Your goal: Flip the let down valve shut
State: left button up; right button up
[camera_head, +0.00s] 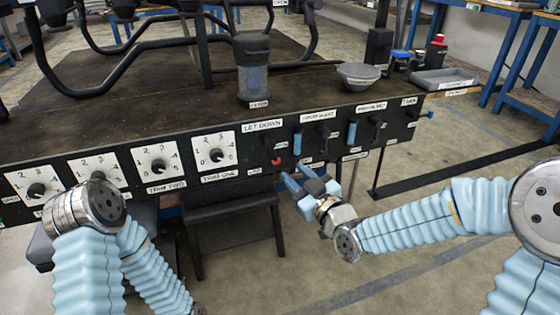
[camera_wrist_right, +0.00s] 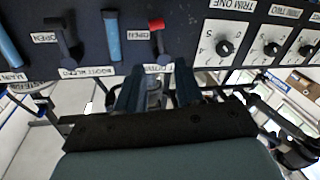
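The let down valve (camera_head: 272,148) is on the black panel under the "LET DOWN" label (camera_head: 262,125). It is a dark lever with a red tip, and the tip points down in the head view. In the right wrist view, which is upside down, the valve (camera_wrist_right: 160,42) lies just beyond my fingertips, with an "OPEN" label (camera_wrist_right: 138,35) beside it. My right gripper (camera_head: 295,176) is open and empty, just in front of and below the valve; its fingers (camera_wrist_right: 157,78) are apart. Contact cannot be told. My left gripper is not in view.
Other levers (camera_head: 323,130) and blue bars (camera_head: 297,138) sit close to the valve on the right. Trim dials (camera_head: 213,156) are on the left. A jar (camera_head: 253,75) and a bowl (camera_head: 358,76) stand on the bench top (camera_head: 150,98). A black stool (camera_head: 235,207) is below the panel.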

aim_at(275, 155)
jog(key=x, duration=0.9)
jog(key=shift+w+a+f, duration=0.1)
jog(key=shift+w, duration=0.1)
grip_shut()
